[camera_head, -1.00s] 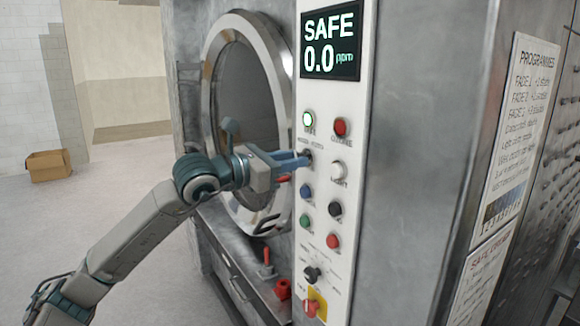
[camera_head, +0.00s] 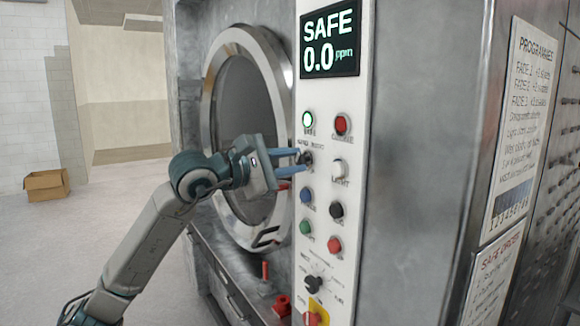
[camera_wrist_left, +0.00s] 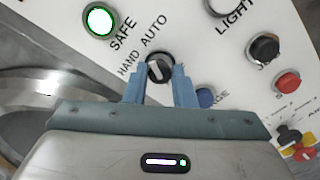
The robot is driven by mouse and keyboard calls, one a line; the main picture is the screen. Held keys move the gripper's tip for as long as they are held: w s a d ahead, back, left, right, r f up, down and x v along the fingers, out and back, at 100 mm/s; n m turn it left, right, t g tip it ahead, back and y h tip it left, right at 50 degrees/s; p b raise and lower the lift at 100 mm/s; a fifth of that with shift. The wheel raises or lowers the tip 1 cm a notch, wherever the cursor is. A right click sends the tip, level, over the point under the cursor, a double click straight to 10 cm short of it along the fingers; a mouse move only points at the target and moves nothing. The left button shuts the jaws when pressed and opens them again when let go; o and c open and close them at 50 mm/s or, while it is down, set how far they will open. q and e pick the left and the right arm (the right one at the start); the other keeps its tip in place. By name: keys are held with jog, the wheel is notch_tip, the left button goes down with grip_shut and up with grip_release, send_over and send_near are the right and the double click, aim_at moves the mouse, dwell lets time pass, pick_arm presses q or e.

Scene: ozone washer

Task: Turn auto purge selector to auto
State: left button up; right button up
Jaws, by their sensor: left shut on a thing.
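The auto purge selector is a small black knob (camera_head: 306,158) on the white control panel (camera_head: 352,100), below the lit green button. In the left wrist view the knob (camera_wrist_left: 159,68) sits between the two blue fingers, with the words HAND and AUTO printed beside it. A pale bar shows on its face; I cannot tell for sure which word it points at. My left gripper (camera_head: 298,157) reaches in from the left and is shut on the knob. In the wrist view the gripper (camera_wrist_left: 161,78) has one finger on each side of it. My right gripper is out of view.
More buttons and a lower black knob (camera_head: 314,283) are below. The round door (camera_head: 222,60) is left of the panel.

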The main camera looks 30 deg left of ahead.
pick_arm(q)
jog(key=shift+m, duration=0.5)
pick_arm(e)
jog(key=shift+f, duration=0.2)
pick_arm(q)
jog(key=o, duration=0.9)
jog(key=shift+o, duration=0.2)
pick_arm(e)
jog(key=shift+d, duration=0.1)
pick_arm(q)
jog(key=shift+s+a+f+b, duration=0.2)
jog(key=shift+s+a+b, duration=0.15)
jog(key=shift+s+b, duration=0.4)
jog(key=b+v, duration=0.9)
jog(key=shift+r, duration=0.2)
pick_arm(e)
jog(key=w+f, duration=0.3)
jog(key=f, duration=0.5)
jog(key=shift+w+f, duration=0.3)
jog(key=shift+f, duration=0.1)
